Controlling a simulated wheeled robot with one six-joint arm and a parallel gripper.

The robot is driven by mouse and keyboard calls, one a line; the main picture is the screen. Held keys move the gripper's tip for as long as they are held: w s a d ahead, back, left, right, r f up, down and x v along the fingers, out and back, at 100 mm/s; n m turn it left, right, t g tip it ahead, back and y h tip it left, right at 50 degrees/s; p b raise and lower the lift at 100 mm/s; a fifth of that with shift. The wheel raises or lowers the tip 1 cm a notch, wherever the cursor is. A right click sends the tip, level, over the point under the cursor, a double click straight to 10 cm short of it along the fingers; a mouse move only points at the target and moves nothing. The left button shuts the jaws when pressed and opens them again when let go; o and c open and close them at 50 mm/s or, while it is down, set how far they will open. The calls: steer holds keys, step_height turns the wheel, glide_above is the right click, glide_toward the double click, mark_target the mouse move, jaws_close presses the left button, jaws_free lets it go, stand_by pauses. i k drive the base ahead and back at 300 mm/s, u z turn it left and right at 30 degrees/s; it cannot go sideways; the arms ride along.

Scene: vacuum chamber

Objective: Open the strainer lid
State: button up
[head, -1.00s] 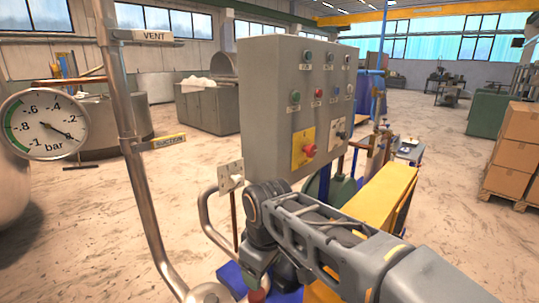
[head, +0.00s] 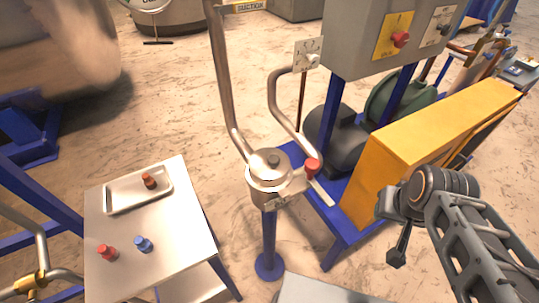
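The strainer (head: 268,191) is a steel pot on a blue post in the middle of the head view. Its round lid (head: 270,163) lies flat on top, with a small knob at its centre. A red-knobbed handle (head: 312,168) sticks out beside it on the right. My gripper (head: 398,258) hangs at the right, apart from the strainer and lower in the picture. It is seen small and dark from the side, and its finger gap cannot be made out.
A steel table (head: 187,245) at the left bears a white tray (head: 122,201), a red knob piece (head: 107,252) and a blue one (head: 144,244). A bent pipe (head: 284,100) rises behind the strainer. A yellow cabinet (head: 420,140) stands behind my arm.

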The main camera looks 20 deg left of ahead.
mark_target(268, 170)
steer(key=k, duration=0.4)
steer(key=u, duration=1.05)
steer(key=i, duration=0.25)
steer(key=k, duration=0.25)
steer(key=u, duration=0.4)
steer(key=i, duration=0.3)
steer(key=z, duration=0.1)
